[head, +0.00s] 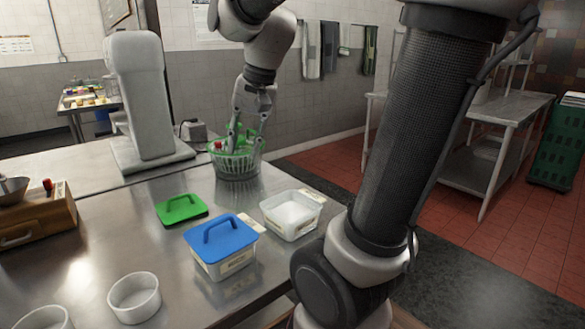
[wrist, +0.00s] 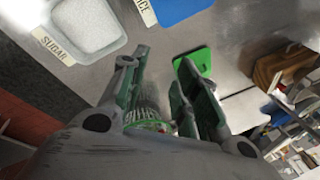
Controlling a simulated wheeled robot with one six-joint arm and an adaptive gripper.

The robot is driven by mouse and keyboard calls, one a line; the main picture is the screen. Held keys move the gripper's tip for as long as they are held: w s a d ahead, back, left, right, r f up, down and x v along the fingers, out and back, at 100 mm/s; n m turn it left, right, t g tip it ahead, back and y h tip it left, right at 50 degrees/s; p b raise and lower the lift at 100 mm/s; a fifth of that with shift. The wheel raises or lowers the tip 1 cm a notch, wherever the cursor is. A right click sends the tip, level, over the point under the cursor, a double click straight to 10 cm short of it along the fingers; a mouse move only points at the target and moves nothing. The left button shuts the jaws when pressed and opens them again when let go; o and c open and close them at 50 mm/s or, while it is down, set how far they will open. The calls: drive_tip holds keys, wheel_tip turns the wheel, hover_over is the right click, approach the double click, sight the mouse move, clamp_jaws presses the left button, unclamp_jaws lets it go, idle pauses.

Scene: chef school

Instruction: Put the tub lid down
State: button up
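The green tub lid (head: 181,209) lies flat on the steel counter, handle up, left of the blue-lidded tub. In the wrist view the green lid (wrist: 200,62) shows beyond one finger, apart from it. My gripper (head: 238,138) is over the wire basket at the back of the counter, well behind the lid. In the wrist view my gripper (wrist: 160,88) has its fingers spread, with nothing seen held between them. The open sugar tub (head: 292,215) has white contents and no lid on it. Whether the fingertips touch the basket is unclear.
A tub with a blue lid (head: 221,239) stands beside the sugar tub. The wire basket (head: 237,167) holds something red and green. White bowls (head: 134,297) stand at the front, a wooden box (head: 36,217) at the left. Counter around the green lid is clear.

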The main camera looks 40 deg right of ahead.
drive_tip(key=s+d+f+n+h, duration=0.1)
drive_tip(key=s+n, duration=0.2)
drive_tip(key=s, duration=0.3)
drive_tip(key=s+d+f+n+t, duration=0.1)
drive_tip(key=s+d+n, duration=0.1)
drive_tip(key=s+n, duration=0.2)
drive_tip(key=s, duration=0.3)
drive_tip(key=shift+d+f+t+h, duration=0.3)
drive_tip(key=shift+f+h, duration=0.1)
drive_tip(key=shift+a, duration=0.15)
